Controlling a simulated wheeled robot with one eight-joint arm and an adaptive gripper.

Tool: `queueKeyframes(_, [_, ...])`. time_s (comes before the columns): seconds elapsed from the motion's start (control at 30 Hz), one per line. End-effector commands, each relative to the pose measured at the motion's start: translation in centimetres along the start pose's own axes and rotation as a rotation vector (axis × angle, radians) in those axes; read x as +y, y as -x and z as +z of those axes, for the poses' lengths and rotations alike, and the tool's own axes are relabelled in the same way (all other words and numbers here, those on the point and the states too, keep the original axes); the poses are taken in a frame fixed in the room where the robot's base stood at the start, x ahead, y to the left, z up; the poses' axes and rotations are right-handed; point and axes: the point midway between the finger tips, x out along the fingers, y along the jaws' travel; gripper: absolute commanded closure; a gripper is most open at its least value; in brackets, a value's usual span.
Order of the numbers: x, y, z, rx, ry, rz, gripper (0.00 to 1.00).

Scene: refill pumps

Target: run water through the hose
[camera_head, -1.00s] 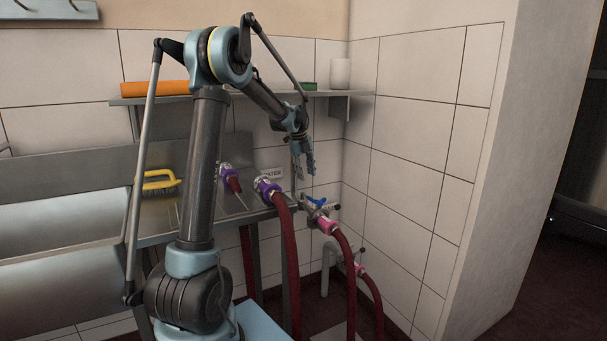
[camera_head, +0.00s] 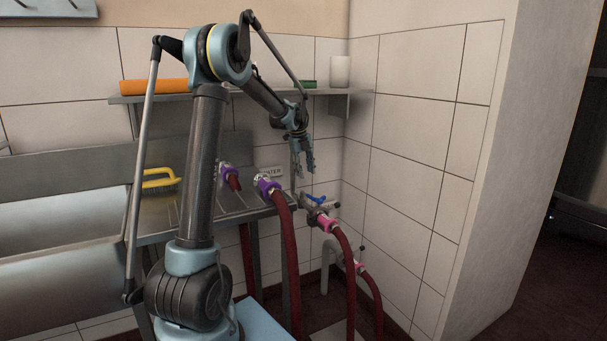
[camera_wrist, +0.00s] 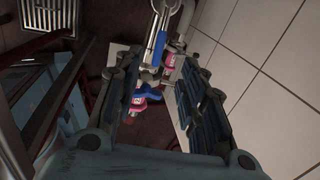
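My gripper (camera_head: 303,166) is open and empty, pointing down in front of the tiled corner, above the water tap. The tap has a blue lever (camera_head: 316,200) and a pink coupling (camera_head: 327,222) with a dark red hose (camera_head: 350,265) running down from it. In the wrist view, a blue lever (camera_wrist: 160,45) and pink fittings show beyond and between the open fingers (camera_wrist: 158,100); no contact is visible. A second red hose (camera_head: 288,240) with a purple coupling (camera_head: 267,187) hangs over the counter edge.
A wall shelf (camera_head: 225,96) above carries an orange roll, a green item and a white cup (camera_head: 340,72). A yellow-handled brush (camera_head: 160,180) lies on the metal counter. The tiled wall closes in on the right. A floor drain (camera_wrist: 48,15) shows.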

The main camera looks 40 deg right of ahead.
Motion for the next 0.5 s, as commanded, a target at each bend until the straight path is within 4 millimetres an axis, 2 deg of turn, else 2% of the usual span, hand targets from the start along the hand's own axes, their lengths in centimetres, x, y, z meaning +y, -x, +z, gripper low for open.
queueKeyframes(0.23, [0.0,-1.4,0.0,0.001,0.0,0.0,0.62])
queueKeyframes(0.5, [0.0,-5.9,0.0,0.0,0.001,0.0,0.62])
